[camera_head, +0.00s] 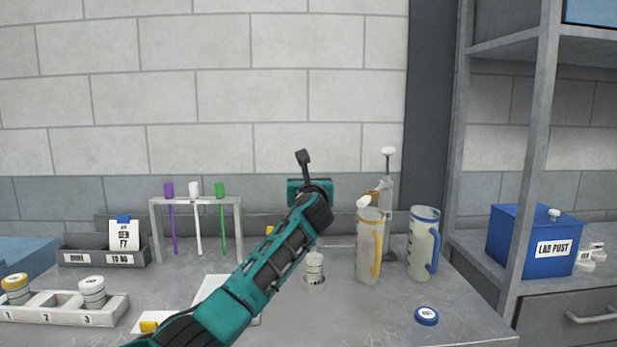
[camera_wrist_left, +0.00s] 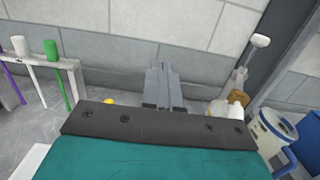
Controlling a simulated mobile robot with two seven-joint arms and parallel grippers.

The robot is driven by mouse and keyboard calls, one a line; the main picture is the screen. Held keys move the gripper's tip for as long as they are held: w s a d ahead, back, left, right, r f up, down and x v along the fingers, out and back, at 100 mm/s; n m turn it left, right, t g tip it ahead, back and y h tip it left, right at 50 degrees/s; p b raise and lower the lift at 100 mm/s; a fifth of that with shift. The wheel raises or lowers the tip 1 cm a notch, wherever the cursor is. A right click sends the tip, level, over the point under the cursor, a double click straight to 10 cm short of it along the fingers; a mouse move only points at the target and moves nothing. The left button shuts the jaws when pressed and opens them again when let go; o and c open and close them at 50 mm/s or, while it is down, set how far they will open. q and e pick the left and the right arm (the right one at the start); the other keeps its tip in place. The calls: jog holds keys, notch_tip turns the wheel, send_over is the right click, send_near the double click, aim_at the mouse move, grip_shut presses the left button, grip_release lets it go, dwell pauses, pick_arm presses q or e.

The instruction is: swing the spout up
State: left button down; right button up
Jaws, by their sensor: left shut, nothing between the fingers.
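A clear jug with a yellow rim and handle (camera_head: 369,250) stands on the bench right of my left arm. A white spout tip (camera_head: 364,202) sits at its top, beside a tan-brown piece (camera_head: 380,190); I cannot tell exactly how they join. The white tip also shows in the left wrist view (camera_wrist_left: 236,110), right of my fingers. My left gripper (camera_head: 303,157) is shut and empty, raised in front of the wall, left of and above the spout. Its closed grey fingers also show in the left wrist view (camera_wrist_left: 163,85). My right gripper is out of view.
Close right of the spout are an upright post with a white knob (camera_head: 388,151) and a blue-rimmed jug (camera_head: 423,247). A small white container (camera_head: 314,268) stands below my wrist. A rack with coloured sticks (camera_head: 197,201) is left. A blue cap (camera_head: 427,316) lies front right.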

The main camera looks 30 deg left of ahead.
pick_arm(q)
jog(key=shift+s+d+r, duration=0.6)
jog(key=shift+s+r, duration=0.15)
jog(key=shift+s, duration=0.2)
